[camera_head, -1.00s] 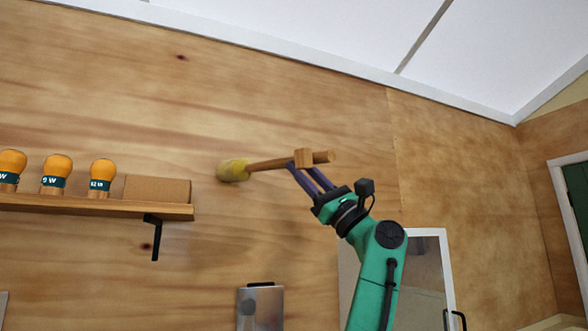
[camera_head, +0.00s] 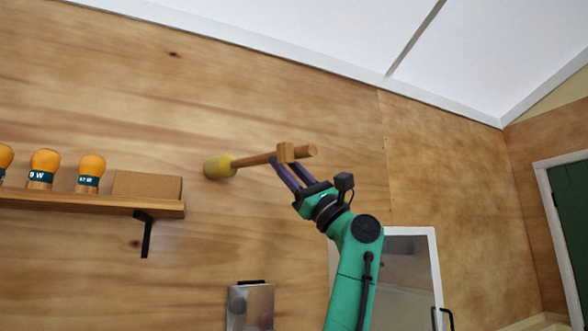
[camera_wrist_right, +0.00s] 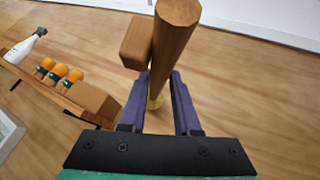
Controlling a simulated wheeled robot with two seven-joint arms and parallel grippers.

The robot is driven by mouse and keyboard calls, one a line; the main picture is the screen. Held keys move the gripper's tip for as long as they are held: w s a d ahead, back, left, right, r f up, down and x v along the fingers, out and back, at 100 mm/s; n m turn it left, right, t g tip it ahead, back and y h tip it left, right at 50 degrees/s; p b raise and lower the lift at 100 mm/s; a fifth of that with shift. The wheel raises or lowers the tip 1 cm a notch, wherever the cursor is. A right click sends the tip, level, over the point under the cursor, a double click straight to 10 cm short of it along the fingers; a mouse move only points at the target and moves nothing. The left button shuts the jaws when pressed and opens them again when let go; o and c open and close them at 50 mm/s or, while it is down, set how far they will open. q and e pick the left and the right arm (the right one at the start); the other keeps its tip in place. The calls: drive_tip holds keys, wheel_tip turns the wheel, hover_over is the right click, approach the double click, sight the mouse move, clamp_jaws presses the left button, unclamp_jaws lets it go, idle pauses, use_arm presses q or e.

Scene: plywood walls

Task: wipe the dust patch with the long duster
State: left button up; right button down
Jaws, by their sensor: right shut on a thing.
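The long duster has a wooden handle (camera_head: 256,160) and a yellow head (camera_head: 219,167). My right gripper (camera_head: 277,163) is shut on the handle, near a wooden block on it. The duster is held up in front of the plywood wall, with its head pointing left. I cannot tell whether the head touches the wall. I cannot make out a dust patch. My left gripper is not in view.
A metal box (camera_head: 250,306) hangs below. A white-framed cabinet (camera_head: 410,270) stands behind my right arm. The wall above the duster is clear.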

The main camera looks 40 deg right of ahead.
drive_tip(key=shift+w+a+b, duration=0.5)
drive_tip(key=shift+w+a, duration=0.25)
drive_tip(key=shift+a, duration=2.4)
drive_tip(key=s+a+b, duration=0.1)
drive_tip(key=s+b, duration=0.2)
drive_tip(key=s, duration=0.3)
drive_tip(key=shift+a, duration=0.15)
drive_tip(key=shift+w, duration=0.1)
